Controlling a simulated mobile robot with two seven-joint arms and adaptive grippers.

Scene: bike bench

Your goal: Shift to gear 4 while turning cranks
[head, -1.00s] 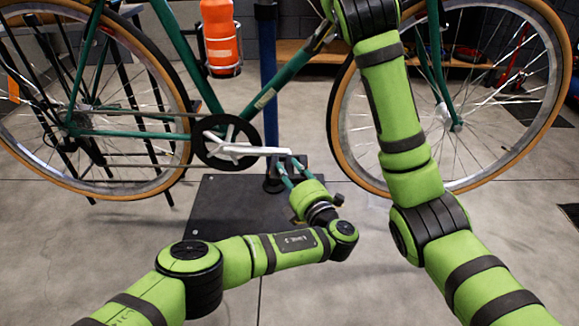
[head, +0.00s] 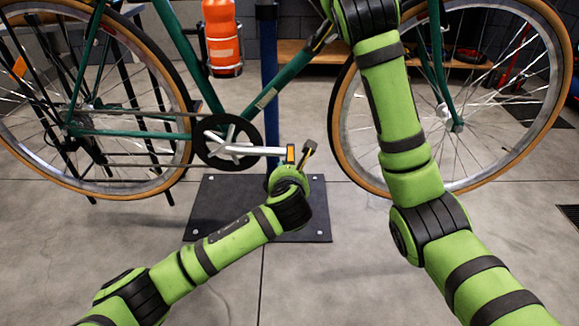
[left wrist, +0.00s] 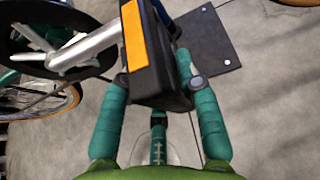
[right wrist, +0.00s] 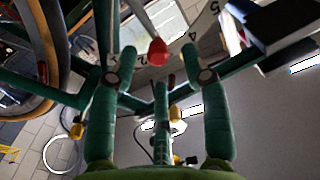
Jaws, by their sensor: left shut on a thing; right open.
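The silver crank (head: 255,150) points right from the black chainring (head: 215,150). At its end is the pedal (head: 291,154), black with an orange reflector. My left gripper (head: 290,165) is shut on this pedal; in the left wrist view the pedal (left wrist: 165,88) sits between the teal fingers. Behind is a pale dial (right wrist: 203,30) with a 4 and a 5. I cannot tell which number the lever marks.
The green bike frame (head: 285,77) holds an orange bottle (head: 219,30) and stands at a blue post (head: 268,90) on a dark base plate (head: 225,205). The rear wheel (head: 180,110) and front wheel (head: 345,150) flank the crank. Bare floor lies in front.

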